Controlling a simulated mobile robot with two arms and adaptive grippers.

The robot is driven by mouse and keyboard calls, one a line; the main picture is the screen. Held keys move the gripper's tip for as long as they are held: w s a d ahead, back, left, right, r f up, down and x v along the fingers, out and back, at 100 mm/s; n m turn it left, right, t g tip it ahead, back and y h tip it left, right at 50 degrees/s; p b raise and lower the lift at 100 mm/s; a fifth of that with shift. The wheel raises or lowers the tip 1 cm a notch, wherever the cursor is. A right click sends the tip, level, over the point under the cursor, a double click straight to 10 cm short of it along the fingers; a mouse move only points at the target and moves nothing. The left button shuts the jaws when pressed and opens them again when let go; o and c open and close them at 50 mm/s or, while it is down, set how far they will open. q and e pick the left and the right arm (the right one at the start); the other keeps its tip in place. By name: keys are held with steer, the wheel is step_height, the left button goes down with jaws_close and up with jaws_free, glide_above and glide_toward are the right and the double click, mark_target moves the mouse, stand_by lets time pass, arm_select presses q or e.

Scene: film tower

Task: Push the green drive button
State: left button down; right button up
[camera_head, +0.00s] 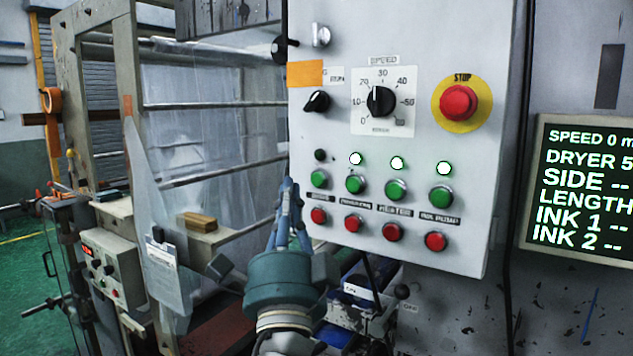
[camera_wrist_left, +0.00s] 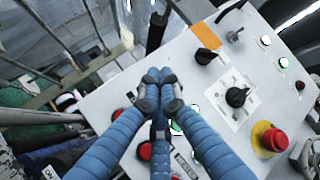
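The grey control panel (camera_head: 415,120) has a row of green buttons above a row of red ones. The leftmost green button (camera_head: 319,179) has a dark lamp (camera_head: 320,155) above it; its label is too small to read surely. My left gripper (camera_head: 288,187) has blue fingers pressed together, empty, pointing up just left of that button by the panel's left edge. I cannot tell the gap to the panel. In the left wrist view the closed fingertips (camera_wrist_left: 160,78) lie over the panel and hide part of the button rows. My right gripper is out of view.
A red stop button (camera_head: 458,103) on a yellow disc and a black speed dial (camera_head: 380,101) sit higher on the panel. Lit lamps (camera_head: 397,163) are above the other green buttons. A display (camera_head: 580,190) is at right. Machine frame and rollers (camera_head: 215,104) stand at left.

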mark_target(318, 179)
arm_select(q)
steer(key=w+d, duration=0.1)
steer(key=w+d+b, duration=0.1)
steer(key=w, duration=0.1)
steer(key=shift+w+d, duration=0.2)
steer(key=shift+d, duration=0.05)
stand_by(1.0)
stand_by(0.4)
steer(key=shift+w+d+b, duration=0.25)
steer(key=shift+w+b, duration=0.05)
steer(key=shift+b, duration=0.05)
